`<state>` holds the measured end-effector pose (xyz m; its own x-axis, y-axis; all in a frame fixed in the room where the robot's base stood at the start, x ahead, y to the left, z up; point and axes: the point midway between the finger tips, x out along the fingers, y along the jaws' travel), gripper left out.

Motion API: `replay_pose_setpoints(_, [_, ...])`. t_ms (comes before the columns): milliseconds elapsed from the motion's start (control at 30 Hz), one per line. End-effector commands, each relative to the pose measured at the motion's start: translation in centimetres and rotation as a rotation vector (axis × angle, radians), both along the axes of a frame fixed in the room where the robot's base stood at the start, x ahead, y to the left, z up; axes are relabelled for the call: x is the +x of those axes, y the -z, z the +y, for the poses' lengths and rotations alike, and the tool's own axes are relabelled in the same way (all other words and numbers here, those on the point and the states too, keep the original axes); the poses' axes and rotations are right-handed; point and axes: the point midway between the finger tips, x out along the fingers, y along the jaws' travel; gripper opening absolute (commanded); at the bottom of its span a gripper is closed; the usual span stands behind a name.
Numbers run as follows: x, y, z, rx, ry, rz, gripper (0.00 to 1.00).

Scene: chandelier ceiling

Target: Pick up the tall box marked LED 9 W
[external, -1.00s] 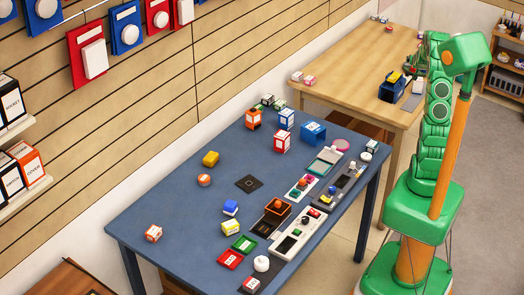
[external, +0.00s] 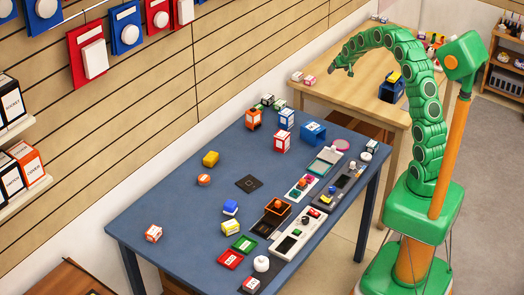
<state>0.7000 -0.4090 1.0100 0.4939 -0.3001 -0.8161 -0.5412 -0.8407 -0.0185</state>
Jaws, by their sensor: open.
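No label reading LED 9 W is legible at this size. Upright boxes stand at the far end of the blue table (external: 165,205): a red and white box (external: 282,142), a blue and white box (external: 287,118) and an orange box with a white label (external: 254,119). I cannot tell which of them, if any, is the marked box. My gripper (external: 334,70) is small and dark at the end of my green arm. It is open, seems empty, and appears high in the picture, apart from these boxes.
A blue bin (external: 313,132) stands right of the boxes. Trays and devices line the right edge. The left part is mostly clear. A wooden table (external: 370,55) stands behind.

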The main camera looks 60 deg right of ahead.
Motion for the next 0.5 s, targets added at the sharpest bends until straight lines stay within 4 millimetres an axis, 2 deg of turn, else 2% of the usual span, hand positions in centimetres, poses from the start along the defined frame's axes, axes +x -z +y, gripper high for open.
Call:
replay_pose_setpoints(33, [1.3,-0.1,2.4,0.013,-0.036,0.021,0.88])
replay_pose_setpoints(200, [4.1,-0.2,10.1,0.06,-0.141,0.108,0.88])
replay_pose_setpoints(367, [5.8,-0.5,17.5,0.096,-0.239,0.196,0.88])
replay_pose_setpoints(500, [6.4,-0.7,24.1,0.119,-0.324,0.28,0.88])
